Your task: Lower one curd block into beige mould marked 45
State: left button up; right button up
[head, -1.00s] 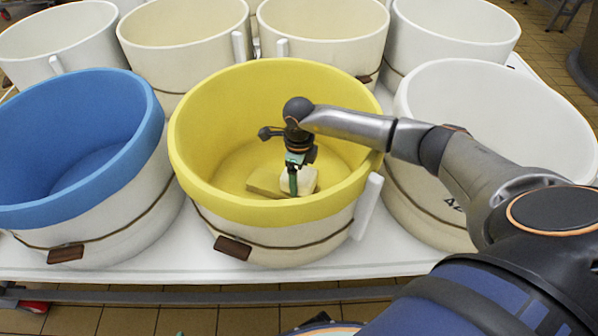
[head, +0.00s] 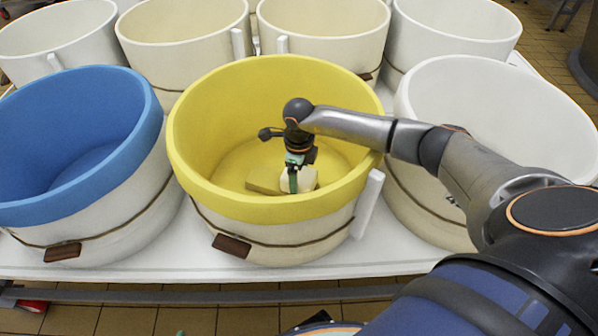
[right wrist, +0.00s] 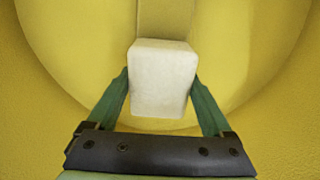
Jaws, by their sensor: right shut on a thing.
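My right gripper (head: 293,182) is inside the yellow-lined vat (head: 190,170), low near its floor. It is shut on a pale cream curd block (right wrist: 162,78), with one green finger on each side in the right wrist view. The held block also shows in the head view (head: 306,180). A yellower block (head: 263,179) lies on the vat floor beside it and shows behind it in the right wrist view (right wrist: 165,16). Whether the held block touches the floor is unclear. A dark mark on the right-hand whitish vat (head: 425,190) is mostly behind my arm and unreadable. My left gripper is out of view.
A blue-lined vat (head: 140,100) stands at the left. Several cream and white vats, among them one beige vat (head: 180,60), stand in a row behind. All sit on a white table (head: 120,268). My right arm crosses the yellow rim from the right.

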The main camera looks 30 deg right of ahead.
jog(key=o, duration=1.6)
jog(key=shift+c, duration=0.2)
jog(key=shift+r, duration=0.25)
notch_tip(320, 180, up, 12)
jog(key=p, duration=0.2)
